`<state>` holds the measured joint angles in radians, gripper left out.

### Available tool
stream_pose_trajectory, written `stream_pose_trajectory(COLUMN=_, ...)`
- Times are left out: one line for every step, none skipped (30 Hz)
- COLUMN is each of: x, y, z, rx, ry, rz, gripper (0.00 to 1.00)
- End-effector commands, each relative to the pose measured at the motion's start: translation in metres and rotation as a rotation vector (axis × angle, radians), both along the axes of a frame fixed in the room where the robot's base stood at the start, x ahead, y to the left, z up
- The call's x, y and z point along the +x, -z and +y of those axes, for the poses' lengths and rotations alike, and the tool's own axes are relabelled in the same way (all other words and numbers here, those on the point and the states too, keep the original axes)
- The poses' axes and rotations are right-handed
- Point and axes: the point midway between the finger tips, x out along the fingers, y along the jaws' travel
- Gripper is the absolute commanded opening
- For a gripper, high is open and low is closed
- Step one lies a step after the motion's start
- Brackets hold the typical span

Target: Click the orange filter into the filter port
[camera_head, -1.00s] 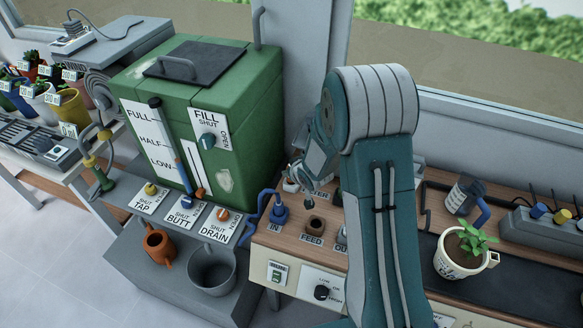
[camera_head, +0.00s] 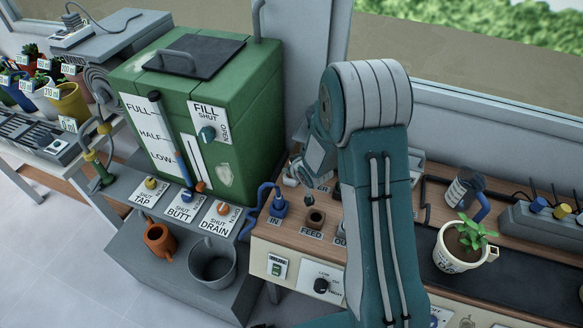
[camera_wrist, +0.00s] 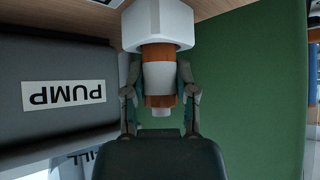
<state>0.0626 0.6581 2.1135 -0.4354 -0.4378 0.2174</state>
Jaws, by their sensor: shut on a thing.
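In the wrist view, the filter (camera_wrist: 158,78) is a short cylinder with orange bands and a pale middle. My gripper (camera_wrist: 160,95) is shut on it, with one finger on each side. The filter's far orange end meets a white block-shaped fitting (camera_wrist: 157,22), which looks like the filter port. The two are in line and look in contact, but I cannot tell whether the filter is seated. In the head view my arm hides the filter and most of the gripper.
A green tank (camera_head: 200,110) stands beside the wooden bench, with a green surface close to my gripper in the wrist view. A grey PUMP box (camera_wrist: 55,95) is on the left there. A potted plant (camera_head: 462,245) stands on the bench's dark mat, right of my arm.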

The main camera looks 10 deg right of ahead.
Motion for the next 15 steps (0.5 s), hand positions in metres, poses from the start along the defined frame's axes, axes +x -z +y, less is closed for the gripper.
stream_pose_trajectory(x=0.0001, y=0.0011, z=0.0, rx=0.0, ry=0.0, rz=0.0, gripper=0.0)
stream_pose_trajectory(x=0.0001, y=0.0015, z=0.0, rx=0.0, ry=0.0, rz=0.0, gripper=0.0)
stream_pose_trajectory(x=0.0001, y=0.0022, z=0.0, rx=0.0, ry=0.0, rz=0.0, gripper=0.0)
stream_pose_trajectory(x=0.0001, y=0.0026, z=0.0, rx=0.0, ry=0.0, rz=0.0, gripper=0.0)
stream_pose_trajectory(x=0.0002, y=0.0031, z=-0.0001, rx=0.0, ry=0.0, rz=0.0, gripper=0.0)
stream_pose_trajectory(x=0.0002, y=0.0028, z=-0.0001, rx=0.0, ry=0.0, rz=-0.001, gripper=0.5)
stream_pose_trajectory(x=0.0002, y=0.0027, z=-0.0001, rx=0.0, ry=0.0, rz=-0.001, gripper=0.63)
stream_pose_trajectory(x=0.0002, y=0.0027, z=-0.0001, rx=0.0, ry=0.0, rz=-0.001, gripper=0.76)
stream_pose_trajectory(x=0.0002, y=0.0027, z=-0.0001, rx=0.0, ry=0.0, rz=-0.001, gripper=0.76)
stream_pose_trajectory(x=0.0002, y=0.0027, z=-0.0001, rx=0.0, ry=0.0, rz=-0.001, gripper=0.76)
stream_pose_trajectory(x=0.0001, y=0.0028, z=-0.0001, rx=0.0, ry=0.0, rz=-0.001, gripper=0.76)
stream_pose_trajectory(x=0.0001, y=0.0028, z=-0.0001, rx=0.0, ry=0.0, rz=0.0, gripper=0.76)
stream_pose_trajectory(x=0.0001, y=0.0028, z=0.0, rx=0.0, ry=0.0, rz=0.0, gripper=0.76)
stream_pose_trajectory(x=0.0001, y=0.0028, z=0.0, rx=0.0, ry=0.0, rz=0.0, gripper=0.76)
stream_pose_trajectory(x=0.0001, y=0.0028, z=0.0, rx=0.0, ry=0.0, rz=0.0, gripper=0.76)
